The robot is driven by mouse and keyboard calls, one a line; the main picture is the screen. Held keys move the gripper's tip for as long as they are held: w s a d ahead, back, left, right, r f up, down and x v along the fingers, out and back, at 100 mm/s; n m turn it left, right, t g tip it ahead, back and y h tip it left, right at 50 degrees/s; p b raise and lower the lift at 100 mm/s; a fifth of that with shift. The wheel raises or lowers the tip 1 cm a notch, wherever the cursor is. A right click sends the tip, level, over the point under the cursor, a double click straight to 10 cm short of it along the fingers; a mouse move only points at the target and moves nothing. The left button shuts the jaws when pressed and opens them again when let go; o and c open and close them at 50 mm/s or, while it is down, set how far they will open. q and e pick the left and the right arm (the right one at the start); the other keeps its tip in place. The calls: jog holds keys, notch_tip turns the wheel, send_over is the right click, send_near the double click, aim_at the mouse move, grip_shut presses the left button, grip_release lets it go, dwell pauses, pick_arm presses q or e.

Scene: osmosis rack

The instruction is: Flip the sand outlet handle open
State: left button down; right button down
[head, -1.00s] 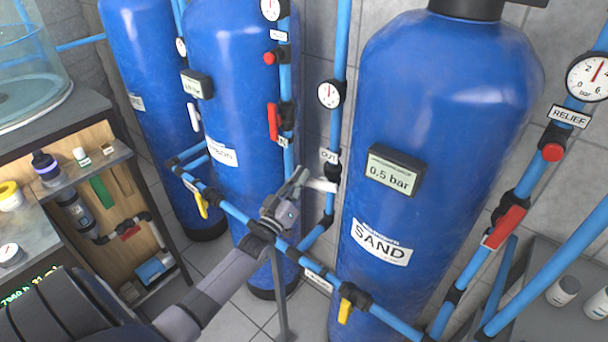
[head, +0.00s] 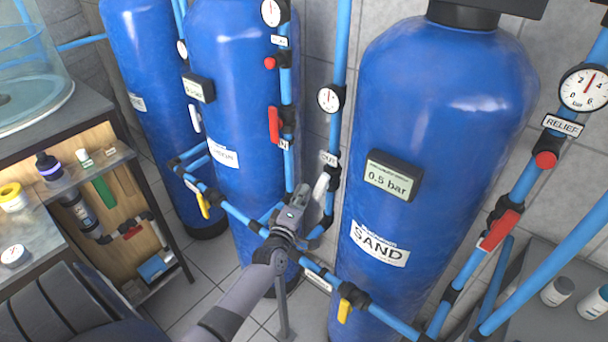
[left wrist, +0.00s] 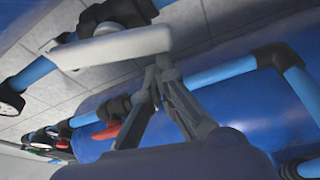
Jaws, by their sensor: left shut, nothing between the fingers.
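The white sand outlet handle (head: 321,187) sits on the blue vertical pipe left of the SAND tank (head: 385,220), just below the OUT label (head: 329,158). It is slanted steeply, its lower end toward the left. My left gripper (head: 301,192) is shut and empty, just left of the handle. In the left wrist view the handle (left wrist: 115,47) lies large across the upper left, and the closed fingertips (left wrist: 160,64) are right by its end. I cannot tell whether they touch it. My right gripper is not in view.
A blue horizontal pipe with yellow valve handles (head: 344,310) runs in front of the tanks. A red handle (head: 274,124) is on the pipe to the left, another (head: 498,231) on the right pipe. A shelf unit (head: 150,215) stands at the left.

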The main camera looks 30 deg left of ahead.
pick_arm(q)
jog(key=shift+d+f+n+g, duration=0.3)
jog(key=shift+d+f+n, duration=0.15)
jog(key=shift+n, duration=0.45)
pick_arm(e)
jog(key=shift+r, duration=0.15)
pick_arm(q)
jog(key=shift+f, duration=0.1)
jog(key=shift+w, duration=0.1)
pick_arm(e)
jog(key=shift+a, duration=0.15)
